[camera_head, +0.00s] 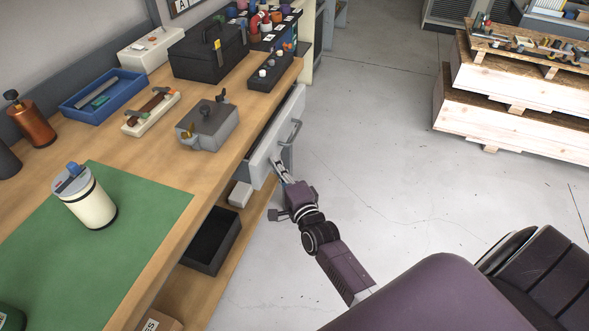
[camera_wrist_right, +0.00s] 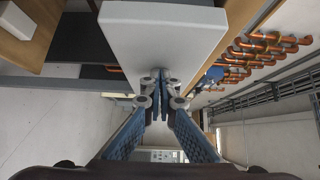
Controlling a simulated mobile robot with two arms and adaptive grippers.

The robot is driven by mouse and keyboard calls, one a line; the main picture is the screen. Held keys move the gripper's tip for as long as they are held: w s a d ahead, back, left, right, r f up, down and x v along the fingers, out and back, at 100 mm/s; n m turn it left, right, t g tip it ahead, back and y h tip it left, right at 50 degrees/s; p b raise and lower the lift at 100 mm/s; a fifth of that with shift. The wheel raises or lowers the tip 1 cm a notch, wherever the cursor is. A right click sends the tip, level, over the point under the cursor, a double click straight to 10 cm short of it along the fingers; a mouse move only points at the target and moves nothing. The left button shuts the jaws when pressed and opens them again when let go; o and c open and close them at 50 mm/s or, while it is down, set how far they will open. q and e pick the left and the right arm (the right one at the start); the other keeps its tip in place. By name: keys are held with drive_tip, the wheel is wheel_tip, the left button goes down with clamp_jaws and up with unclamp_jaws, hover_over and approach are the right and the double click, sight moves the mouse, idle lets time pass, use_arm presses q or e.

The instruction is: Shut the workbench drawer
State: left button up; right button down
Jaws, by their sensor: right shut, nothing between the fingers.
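The workbench drawer (camera_head: 264,152) stands partly open under the right edge of the wooden workbench (camera_head: 160,205). Its pale front carries a grey bar handle (camera_head: 290,132), and a dark gap shows between the front and the bench edge. My right gripper (camera_head: 279,168) is shut and empty at the near end of the drawer front, below the handle. In the right wrist view its closed fingertips (camera_wrist_right: 161,82) are at the edge of a pale panel (camera_wrist_right: 165,32), apparently the drawer front. I cannot tell whether they touch it. My left gripper is not in view.
A black open bin (camera_head: 211,240) and a small white box (camera_head: 240,194) sit on the lower shelf. A grey metal device (camera_head: 208,127) and a black toolbox (camera_head: 208,52) stand on the bench. Wooden crates (camera_head: 505,112) stand at upper right. The floor between is clear.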

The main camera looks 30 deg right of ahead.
sight(265, 167)
drive_tip(key=w+a, duration=0.3)
drive_tip(key=shift+w+b, duration=0.15)
drive_tip(key=shift+b, duration=0.25)
drive_tip(key=shift+w+a, duration=0.3)
drive_tip(key=shift+w, duration=0.15)
drive_tip(key=shift+w+a+r, duration=0.1)
drive_tip(key=shift+a, duration=0.1)
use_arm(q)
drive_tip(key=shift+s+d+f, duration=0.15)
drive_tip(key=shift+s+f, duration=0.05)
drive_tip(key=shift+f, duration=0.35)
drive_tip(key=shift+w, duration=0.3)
use_arm(e)
drive_tip(key=shift+r, duration=0.1)
